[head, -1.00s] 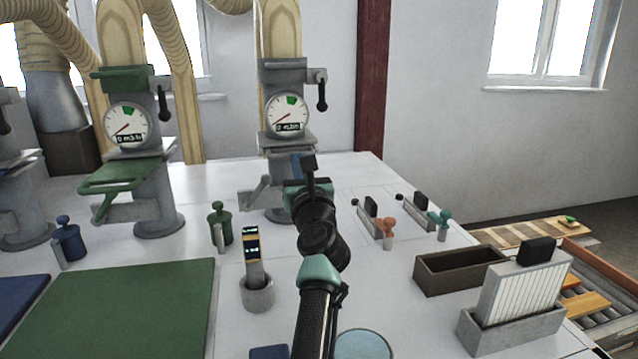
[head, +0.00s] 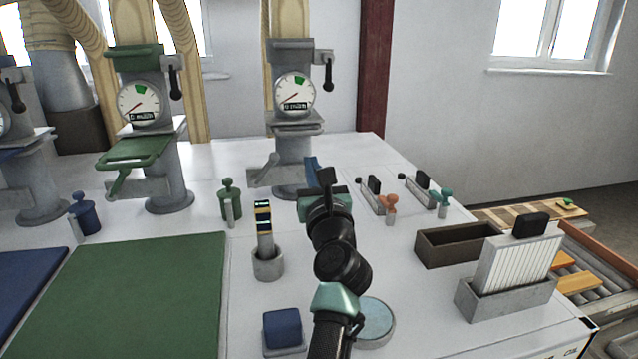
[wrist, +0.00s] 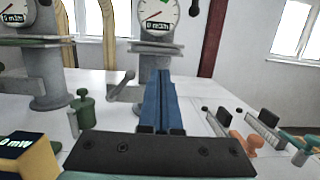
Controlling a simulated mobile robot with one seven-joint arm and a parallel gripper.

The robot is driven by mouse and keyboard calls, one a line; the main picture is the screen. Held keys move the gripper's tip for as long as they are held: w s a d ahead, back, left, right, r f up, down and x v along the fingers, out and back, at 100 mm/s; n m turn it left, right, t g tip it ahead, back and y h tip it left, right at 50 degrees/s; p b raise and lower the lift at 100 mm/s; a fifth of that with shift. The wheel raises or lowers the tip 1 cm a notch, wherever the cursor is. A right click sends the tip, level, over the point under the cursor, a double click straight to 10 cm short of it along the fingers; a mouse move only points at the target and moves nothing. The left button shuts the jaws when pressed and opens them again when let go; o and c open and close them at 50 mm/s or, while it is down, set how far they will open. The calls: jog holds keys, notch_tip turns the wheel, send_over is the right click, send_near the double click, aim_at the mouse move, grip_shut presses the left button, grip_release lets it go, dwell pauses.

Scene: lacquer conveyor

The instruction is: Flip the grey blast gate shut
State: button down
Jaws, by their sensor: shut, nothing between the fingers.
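The grey blast gate (head: 292,55) is the grey block on top of the middle post, above a round dial (head: 295,90). Its black lever (head: 328,75) hangs down on the right side. In the wrist view the dial (wrist: 156,12) is cut by the top edge, and the lever's lower tip (wrist: 194,8) just shows. My gripper (head: 311,166) is low in front of the post's base, well below the lever and apart from it. In the wrist view its blue fingers (wrist: 161,82) are together with nothing between them.
A green-topped post (head: 132,58) with its own lever stands to the left. A grey cup (head: 268,264) holding a striped stick, a green clamp (head: 230,200) and an orange-handled one (head: 389,205) stand on the white table. A brown box (head: 440,248) is at right.

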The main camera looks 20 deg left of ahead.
jog(key=v, duration=0.5)
jog(key=shift+s+d+r+b, duration=0.15)
jog(key=shift+s+b, duration=0.1)
jog(key=shift+b, duration=0.05)
jog(key=shift+s+d+r, duration=0.15)
jog(key=shift+s, duration=0.05)
jog(key=shift+w, duration=0.15)
jog(key=s+d+r+n+t+h+b, duration=0.1)
jog(key=s+d+r+n+t+h, duration=0.15)
jog(key=s+d+r+n, duration=0.5)
jog(key=s+d+r+n+t+h+b, duration=0.1)
jog(key=s+d+r+n+t+h, duration=0.15)
jog(key=d+r+n, duration=0.55)
jog(key=s+d+r+n+t+h, duration=0.2)
jog(key=s+r+n+h, duration=0.1)
jog(key=s+n, duration=0.4)
jog(key=s+d+r+n+t+h+b, duration=0.1)
jog(key=s+d+r+n+t+h, duration=0.2)
jog(key=s+n, duration=0.4)
jog(key=shift+s+d+r, duration=0.25)
jog(key=shift+s+r, duration=0.4)
jog(key=shift+r, duration=0.25)
